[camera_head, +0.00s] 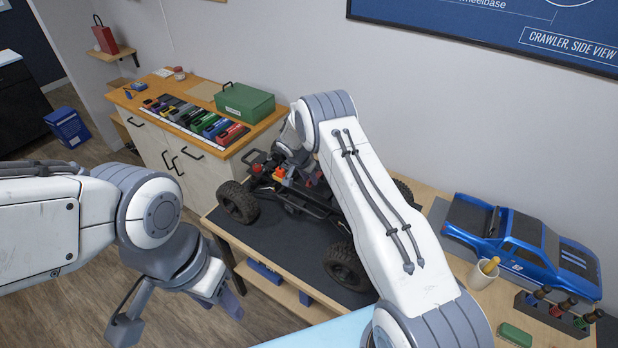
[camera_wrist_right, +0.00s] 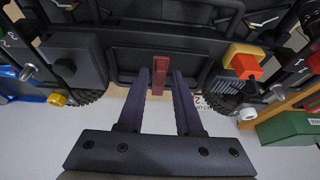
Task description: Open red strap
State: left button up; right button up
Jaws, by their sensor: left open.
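The red strap (camera_wrist_right: 157,74) shows in the right wrist view as a short upright strip against a black box on the crawler's chassis (camera_wrist_right: 112,40). My right gripper (camera_wrist_right: 160,73) is open, with one finger on each side of the strap and gaps showing between. In the head view the crawler (camera_head: 300,207) stands on a dark mat, and my right arm hides the strap and most of that gripper. My left gripper (camera_head: 180,315) is open and empty, left of the work table, over the floor.
An orange and yellow connector (camera_wrist_right: 244,62) sits beside the strap area. A blue body shell (camera_head: 525,245), a cup (camera_head: 483,274) and a tool rack (camera_head: 552,313) stand right of the crawler. A cabinet with a green box (camera_head: 244,102) stands behind.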

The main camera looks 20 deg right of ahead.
grip_shut()
dwell(1.2)
